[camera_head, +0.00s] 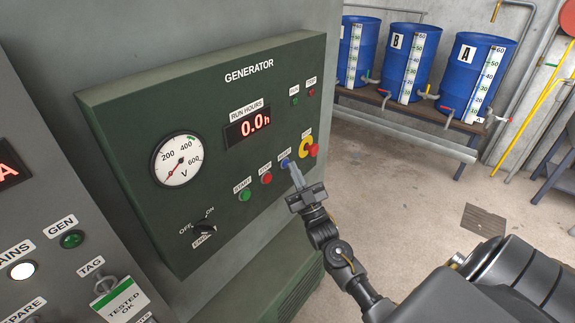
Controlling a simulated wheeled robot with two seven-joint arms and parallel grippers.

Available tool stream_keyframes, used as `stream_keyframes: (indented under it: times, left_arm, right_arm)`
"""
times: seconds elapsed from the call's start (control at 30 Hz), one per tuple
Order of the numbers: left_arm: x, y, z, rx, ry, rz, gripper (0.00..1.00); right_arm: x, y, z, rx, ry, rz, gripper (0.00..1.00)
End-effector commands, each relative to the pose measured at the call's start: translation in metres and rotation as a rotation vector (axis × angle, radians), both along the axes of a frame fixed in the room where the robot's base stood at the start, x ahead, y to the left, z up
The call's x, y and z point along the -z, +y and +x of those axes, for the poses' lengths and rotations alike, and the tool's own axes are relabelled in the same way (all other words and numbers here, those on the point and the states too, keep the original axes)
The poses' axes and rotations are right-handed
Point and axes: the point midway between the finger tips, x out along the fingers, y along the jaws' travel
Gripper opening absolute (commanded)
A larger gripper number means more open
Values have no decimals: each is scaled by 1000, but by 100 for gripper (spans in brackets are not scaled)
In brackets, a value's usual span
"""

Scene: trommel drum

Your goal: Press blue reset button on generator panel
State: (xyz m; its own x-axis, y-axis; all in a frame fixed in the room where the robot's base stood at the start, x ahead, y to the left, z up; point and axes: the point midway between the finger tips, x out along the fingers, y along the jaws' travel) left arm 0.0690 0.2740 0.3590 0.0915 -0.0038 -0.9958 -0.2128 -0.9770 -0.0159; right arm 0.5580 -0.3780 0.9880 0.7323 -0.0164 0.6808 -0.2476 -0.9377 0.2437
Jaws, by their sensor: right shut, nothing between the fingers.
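The green generator panel (215,130) fills the middle of the head view. Its blue reset button (284,163) sits in the lower row, between the red stop button (266,178) and the red emergency button on a yellow ring (306,147). My right gripper (292,168) is shut and empty. Its fingertips are at the blue button or just in front of it and partly cover it. I cannot tell whether they touch it or whether the button is pushed in. My left gripper is not in view.
A green start button (244,195) and a black engine switch (204,228) are to the left on the panel. Blue barrels (408,60) stand on a rack at the back right. The floor (400,180) right of the panel is mostly clear.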

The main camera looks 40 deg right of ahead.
Motion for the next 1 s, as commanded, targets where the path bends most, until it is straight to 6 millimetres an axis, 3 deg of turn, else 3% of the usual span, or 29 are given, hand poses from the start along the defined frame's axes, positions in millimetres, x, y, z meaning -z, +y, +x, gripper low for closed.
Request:
stream_keyframes:
  times: [0.3, 0.73, 1.0]
  left_arm:
    - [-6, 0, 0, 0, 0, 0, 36]
    - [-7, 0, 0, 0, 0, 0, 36]
    - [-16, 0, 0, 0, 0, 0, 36]
  right_arm:
    - [0, -4, -14, 0, 1, 0, 0]
    - [-1, -6, -19, 0, 1, 0, 0]
    - [-1, -13, -44, 0, 1, -1, 0]
